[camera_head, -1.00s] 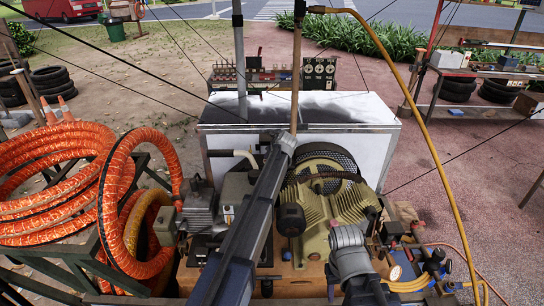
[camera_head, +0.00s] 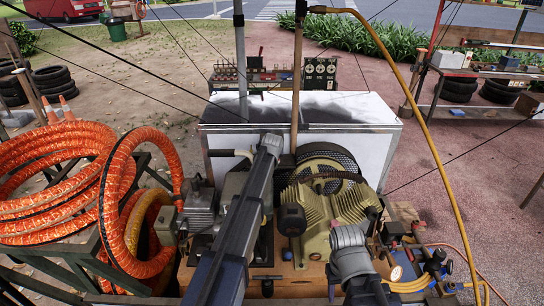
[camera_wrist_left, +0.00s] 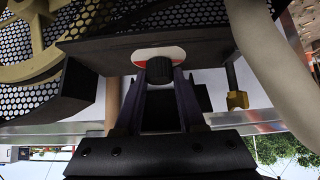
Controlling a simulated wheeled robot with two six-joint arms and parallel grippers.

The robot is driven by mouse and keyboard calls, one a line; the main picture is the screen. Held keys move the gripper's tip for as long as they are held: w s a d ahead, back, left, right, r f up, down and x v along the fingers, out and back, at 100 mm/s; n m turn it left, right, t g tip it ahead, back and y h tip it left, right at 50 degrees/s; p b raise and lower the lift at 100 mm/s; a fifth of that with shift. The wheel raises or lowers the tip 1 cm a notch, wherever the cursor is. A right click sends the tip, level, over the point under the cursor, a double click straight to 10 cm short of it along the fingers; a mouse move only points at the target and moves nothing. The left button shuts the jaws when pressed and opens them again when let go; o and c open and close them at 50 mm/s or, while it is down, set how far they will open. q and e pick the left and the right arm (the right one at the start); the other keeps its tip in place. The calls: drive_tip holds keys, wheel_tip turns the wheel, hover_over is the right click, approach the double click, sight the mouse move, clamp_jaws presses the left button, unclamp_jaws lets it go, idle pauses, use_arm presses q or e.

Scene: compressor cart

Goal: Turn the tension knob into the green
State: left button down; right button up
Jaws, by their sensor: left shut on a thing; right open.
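The tension knob (camera_wrist_left: 159,70) is a small dark ribbed knob under a dark bracket in the left wrist view. Behind it is a pale round dial (camera_wrist_left: 160,54) with a red band; I see no green on it. My left gripper (camera_wrist_left: 159,76) is shut on the knob, one finger on each side. In the head view my left forearm runs up the middle and hides the knob and gripper. My right gripper (camera_head: 374,222) is at the right of the tan compressor motor (camera_head: 330,220), apart from the knob; its fingers are hard to make out.
A perforated guard (camera_wrist_left: 95,20) with a tan wheel is close to the left gripper. A brass fitting (camera_wrist_left: 237,100) hangs at its right. A white-sided box (camera_head: 335,142) stands behind the motor. Orange hose coils (camera_head: 65,180) fill the left, and a yellow hose (camera_head: 428,145) arches at right.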

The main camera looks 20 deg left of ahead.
use_arm(q)
drive_tip(key=c, duration=0.5)
unclamp_jaws()
drive_tip(key=shift+r, duration=0.1)
drive_tip(key=p+v, duration=0.5)
drive_tip(key=v, duration=0.2)
drive_tip(key=shift+s+r, duration=0.15)
drive_tip(key=shift+s, duration=0.15)
drive_tip(key=shift+d, duration=0.1)
